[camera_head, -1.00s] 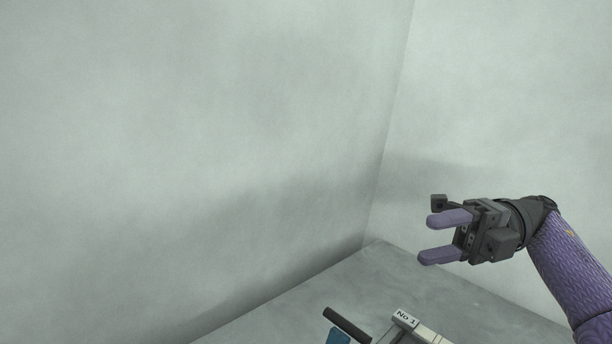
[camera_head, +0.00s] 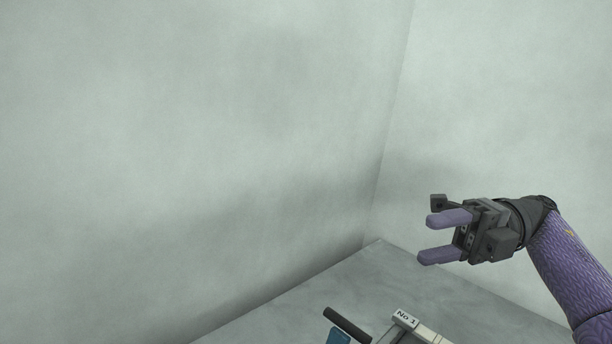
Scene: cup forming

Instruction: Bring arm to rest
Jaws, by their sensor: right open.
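My right gripper (camera_head: 436,236) is on the right side of the head view, its arm coming in from the lower right. Its two purple fingers point left and stand apart, with nothing between them. It appears raised over the grey surface, clear of everything around it. My left gripper is not in view.
A machine with a "No 1" label (camera_head: 405,318) shows at the bottom edge, mostly cut off. A dark bar (camera_head: 347,325) and a blue part (camera_head: 339,337) are left of it. Pale walls meet in a corner behind the grey surface (camera_head: 345,285).

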